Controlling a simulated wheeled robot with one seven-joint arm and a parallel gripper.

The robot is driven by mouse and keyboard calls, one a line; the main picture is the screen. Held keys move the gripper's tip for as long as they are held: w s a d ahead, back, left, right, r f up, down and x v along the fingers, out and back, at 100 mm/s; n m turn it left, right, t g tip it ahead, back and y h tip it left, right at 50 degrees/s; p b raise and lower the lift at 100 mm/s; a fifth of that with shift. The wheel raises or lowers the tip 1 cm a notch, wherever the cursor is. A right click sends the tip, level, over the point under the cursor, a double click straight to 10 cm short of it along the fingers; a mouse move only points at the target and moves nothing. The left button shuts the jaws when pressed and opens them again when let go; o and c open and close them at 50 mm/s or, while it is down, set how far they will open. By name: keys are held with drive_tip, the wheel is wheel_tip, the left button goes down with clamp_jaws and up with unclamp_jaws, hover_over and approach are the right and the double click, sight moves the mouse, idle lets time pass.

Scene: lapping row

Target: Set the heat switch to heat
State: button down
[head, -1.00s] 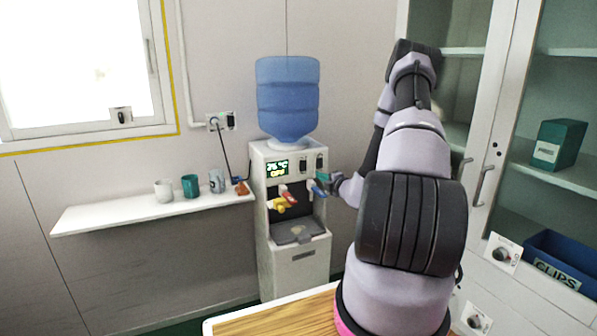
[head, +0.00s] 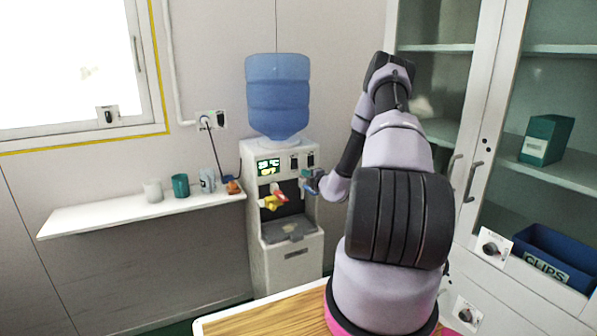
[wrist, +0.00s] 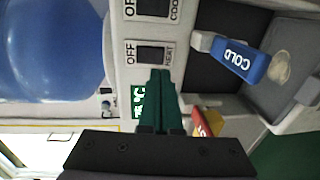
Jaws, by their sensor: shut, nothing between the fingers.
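The white water dispenser (head: 285,255) stands by the wall with a blue bottle on top. Its heat switch (wrist: 152,54) is a dark rocker in the wrist view, with OFF on its left and HEAT on its right; which way it is set I cannot tell. In the head view the switch (head: 295,161) is right of the lit display (head: 268,167). My gripper (wrist: 160,73) has its green fingers shut and empty, tips beside the switch's lower edge in the wrist view; contact is unclear. In the head view my gripper (head: 309,182) is at the dispenser's front, partly hidden.
The cool switch (wrist: 153,7) sits beside the heat switch. The blue COLD tap (wrist: 240,60) and a red-and-yellow tap (wrist: 208,122) jut out near my fingers. A shelf (head: 110,218) with cups is at left. A glass-door cabinet (head: 470,150) is at right.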

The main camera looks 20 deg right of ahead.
sight(295, 168)
drive_tip(key=w, duration=0.6)
drive_tip(key=shift+w+a+f, duration=0.15)
drive_tip(key=shift+w+f, duration=0.1)
drive_tip(key=shift+f, duration=0.15)
drive_tip(key=shift+w, duration=0.15)
drive_tip(key=shift+s+f, duration=0.1)
drive_tip(key=shift+s, duration=0.1)
drive_tip(key=s+f, duration=0.1)
drive_tip(key=s, duration=1.2)
drive_tip(key=shift+s+d+f, duration=0.25)
drive_tip(key=shift+s+f, duration=0.05)
